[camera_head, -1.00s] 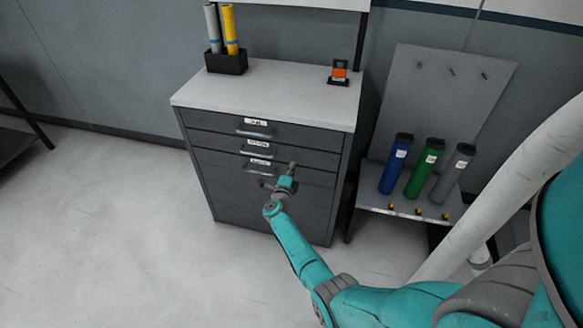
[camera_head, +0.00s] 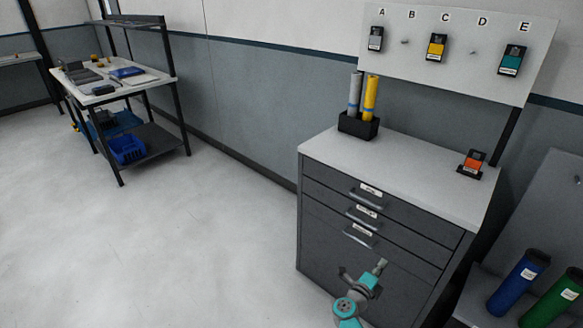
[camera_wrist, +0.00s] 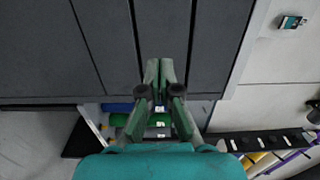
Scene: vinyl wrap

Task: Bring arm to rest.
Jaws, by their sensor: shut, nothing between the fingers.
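My gripper (camera_head: 380,266) is in front of the grey drawer cabinet (camera_head: 330,245), below its lowest handle, at the bottom of the head view. Part of my teal arm shows under it. In the wrist view my gripper (camera_wrist: 160,66) has its two fingers together, with nothing between them. The cabinet's dark front (camera_wrist: 100,40) fills much of that view behind the fingers. I cannot tell the exact gap between fingertips and cabinet. All the drawers look shut.
On the cabinet top stand a black holder (camera_head: 358,126) with two rolls and an orange item (camera_head: 473,160) on a stand. A pegboard (camera_head: 460,30) hangs behind. Blue (camera_head: 518,282) and green tubes (camera_head: 553,300) stand at right. A workbench (camera_head: 120,85) is far left. The left floor is clear.

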